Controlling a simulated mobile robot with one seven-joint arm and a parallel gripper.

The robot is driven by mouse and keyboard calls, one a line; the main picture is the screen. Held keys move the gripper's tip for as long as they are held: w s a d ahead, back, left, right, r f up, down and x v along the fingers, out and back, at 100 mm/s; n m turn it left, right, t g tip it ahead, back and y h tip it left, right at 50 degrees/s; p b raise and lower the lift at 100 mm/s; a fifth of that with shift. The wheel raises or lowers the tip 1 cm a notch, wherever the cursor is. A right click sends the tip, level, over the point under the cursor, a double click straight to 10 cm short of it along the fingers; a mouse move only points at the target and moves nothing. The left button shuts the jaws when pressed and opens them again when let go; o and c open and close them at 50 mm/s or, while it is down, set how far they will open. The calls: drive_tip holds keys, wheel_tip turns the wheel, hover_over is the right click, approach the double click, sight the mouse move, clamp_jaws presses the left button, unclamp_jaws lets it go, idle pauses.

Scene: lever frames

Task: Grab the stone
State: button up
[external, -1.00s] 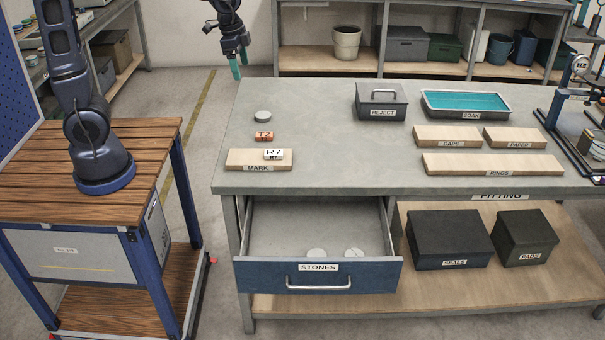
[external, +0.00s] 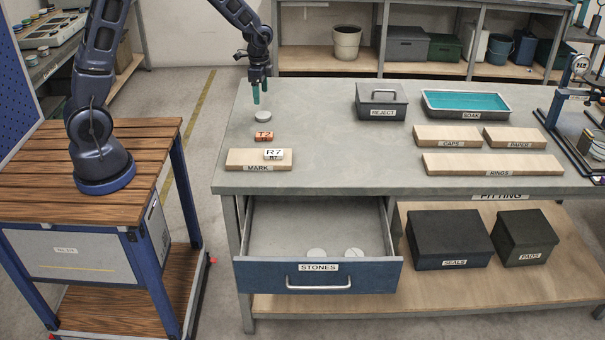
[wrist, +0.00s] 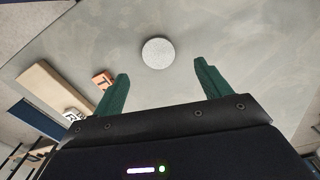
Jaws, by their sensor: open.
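A round grey stone (external: 263,116) lies flat on the far left part of the bench top. My gripper (external: 260,92) is above it in the external view, with its green fingers pointing down and close over it. In the wrist view the stone (wrist: 158,53) shows whole, ahead of and between the two spread fingers of my gripper (wrist: 162,84). The gripper is open and empty, and touches nothing that I can see. Two more pale round stones (external: 316,253) lie in the open drawer (external: 318,273) labelled STONES.
An orange T2 block (external: 264,136) and a MARK board (external: 245,160) bearing an R7 block (external: 274,154) are in front of the stone. The REJECT box (external: 381,102) and SOAK tray (external: 466,104) stand to the right. The middle of the bench is clear.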

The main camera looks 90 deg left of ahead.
sight(262, 115)
drive_tip(key=shift+d+f, duration=0.2)
drive_tip(key=shift+f, duration=3.65)
drive_tip(key=c, duration=1.1)
drive_tip(key=shift+r, duration=0.1)
